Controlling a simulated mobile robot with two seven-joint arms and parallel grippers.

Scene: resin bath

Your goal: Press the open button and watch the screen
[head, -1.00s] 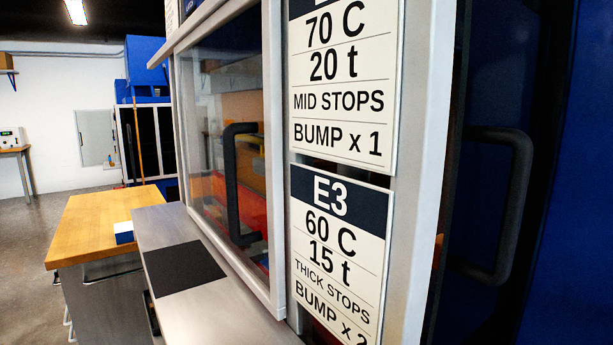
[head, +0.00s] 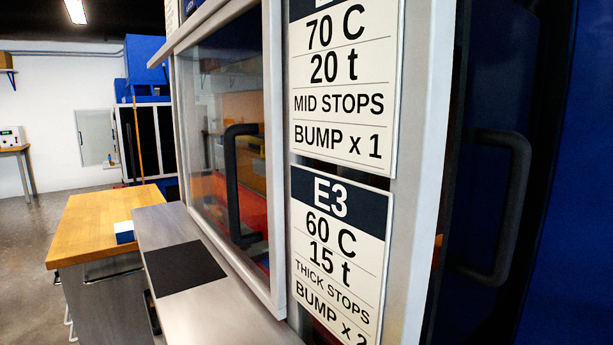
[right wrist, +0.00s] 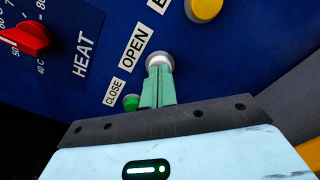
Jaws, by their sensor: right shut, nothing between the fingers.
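In the right wrist view the blue control panel has an OPEN label (right wrist: 136,48) with a pale round button (right wrist: 159,57) beside it. My right gripper (right wrist: 160,70) is shut and empty, with its green fingertips at that button, overlapping its lower part. I cannot tell whether the button is pushed in. A green button (right wrist: 131,102) sits by the CLOSE label (right wrist: 115,91). No lit screen shows in either view. My left gripper is in neither view.
The panel also has a red HEAT knob (right wrist: 27,38) and a yellow button (right wrist: 206,8). In the head view, a glazed door with a black handle (head: 233,185), an E3 placard (head: 340,250), a steel counter (head: 190,310) and a wooden table (head: 90,225) show.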

